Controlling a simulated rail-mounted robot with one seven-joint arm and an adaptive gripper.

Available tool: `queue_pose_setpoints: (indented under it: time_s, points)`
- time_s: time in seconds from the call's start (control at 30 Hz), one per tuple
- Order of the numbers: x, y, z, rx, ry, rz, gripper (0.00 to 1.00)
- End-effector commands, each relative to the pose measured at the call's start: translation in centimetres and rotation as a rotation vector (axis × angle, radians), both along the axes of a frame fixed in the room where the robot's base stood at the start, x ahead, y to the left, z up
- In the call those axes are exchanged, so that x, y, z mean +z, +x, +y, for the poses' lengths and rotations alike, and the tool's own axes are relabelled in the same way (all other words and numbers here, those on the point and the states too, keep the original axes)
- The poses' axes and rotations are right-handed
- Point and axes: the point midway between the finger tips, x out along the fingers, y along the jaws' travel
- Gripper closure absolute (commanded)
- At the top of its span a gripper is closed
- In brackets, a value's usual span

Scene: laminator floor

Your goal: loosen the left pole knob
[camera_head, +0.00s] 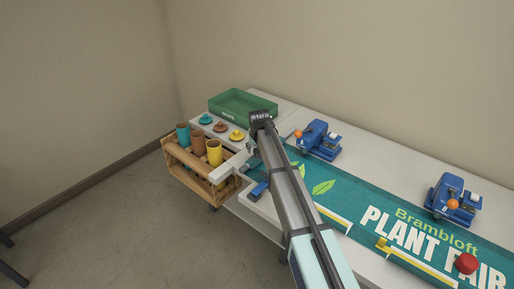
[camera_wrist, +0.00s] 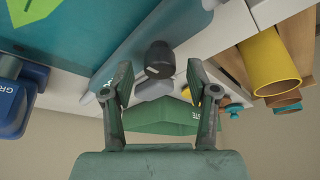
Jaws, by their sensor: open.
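A black round knob (camera_wrist: 160,57) shows in the wrist view, set on a small grey piece beside a long blue-grey bar (camera_wrist: 128,45). My gripper (camera_wrist: 158,75) is open in the wrist view, with one finger on each side of the knob's near end and empty space between them. I cannot tell whether either finger touches the knob. In the head view my arm covers this spot, and the knob cannot be made out. The teal banner (camera_head: 325,189) lies along the table there.
A green tray (camera_head: 228,116) stands at the table's back left. A wooden cart (camera_head: 184,170) holds turquoise, brown and yellow cups beside the table's left end. Two blue devices with orange knobs (camera_head: 318,141) (camera_head: 452,196) stand behind the banner. A red knob (camera_head: 466,263) is at right.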

Motion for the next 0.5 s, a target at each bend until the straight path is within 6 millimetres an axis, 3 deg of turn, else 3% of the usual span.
queue_pose_setpoints:
  time_s: [0.4, 0.5]
  points:
    - [-0.67, 0.25, 0.04, 0.0, 0.0, -0.001, 0.41]
    - [-0.67, 0.25, 0.04, 0.0, 0.0, 0.0, 0.77]
